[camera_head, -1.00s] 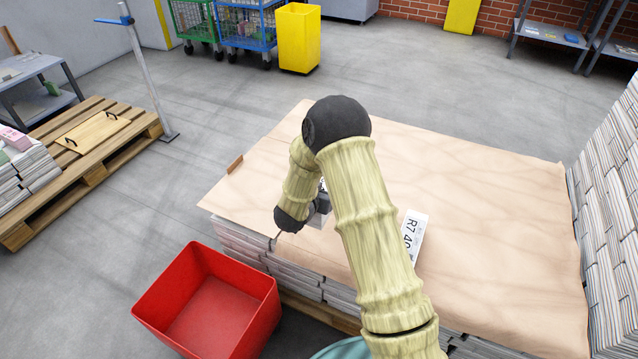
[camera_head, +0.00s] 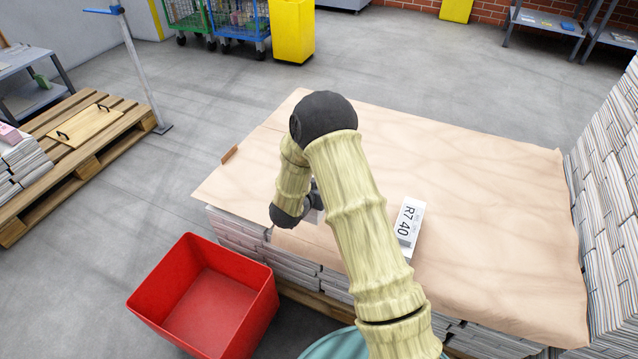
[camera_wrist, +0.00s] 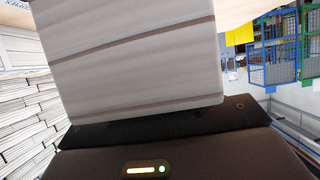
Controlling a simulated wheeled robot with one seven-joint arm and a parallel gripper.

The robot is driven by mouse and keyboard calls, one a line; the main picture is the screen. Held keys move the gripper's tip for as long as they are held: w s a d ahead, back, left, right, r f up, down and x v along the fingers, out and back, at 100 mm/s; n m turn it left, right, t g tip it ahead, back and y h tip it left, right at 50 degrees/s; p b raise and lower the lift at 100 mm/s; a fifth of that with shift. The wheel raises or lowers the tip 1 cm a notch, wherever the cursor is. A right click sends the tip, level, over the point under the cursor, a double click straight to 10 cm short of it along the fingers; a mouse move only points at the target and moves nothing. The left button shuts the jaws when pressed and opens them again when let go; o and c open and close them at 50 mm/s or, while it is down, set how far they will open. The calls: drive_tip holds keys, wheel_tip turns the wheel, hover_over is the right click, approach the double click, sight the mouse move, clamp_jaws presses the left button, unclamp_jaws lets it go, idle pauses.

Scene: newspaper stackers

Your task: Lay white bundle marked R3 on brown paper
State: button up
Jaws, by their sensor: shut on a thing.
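Brown paper (camera_head: 490,200) covers the top of a low, wide stack of newspapers. In the wrist view, a white bundle (camera_wrist: 140,55) with thin darker bands fills the space in front of my gripper (camera_wrist: 165,128), which is shut on it. No R3 mark shows on the visible face. In the head view my arm hides most of the gripper and bundle; a small part of the gripper (camera_head: 314,198) shows over the paper's near left side. I cannot tell whether the bundle touches the paper.
A white label reading R7 40 (camera_head: 409,222) lies on the paper right of my arm. A red bin (camera_head: 205,300) stands on the floor at the near left. Tall newspaper stacks (camera_head: 607,210) border the right. The paper's middle and right are clear.

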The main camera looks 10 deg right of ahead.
drive_tip(key=shift+w+f+b, duration=0.1)
drive_tip(key=shift+f+b, duration=1.35)
drive_tip(key=shift+f, duration=1.15)
drive_tip(key=shift+f+b, duration=0.3)
drive_tip(key=shift+f, duration=0.25)
drive_tip(key=o, duration=1.9)
drive_tip(key=shift+c, duration=0.2)
drive_tip(key=shift+f, duration=0.15)
drive_tip(key=p+v, duration=0.3)
drive_tip(key=v, duration=1.4)
drive_tip(key=shift+s+r, duration=0.25)
drive_tip(key=shift+a, duration=0.15)
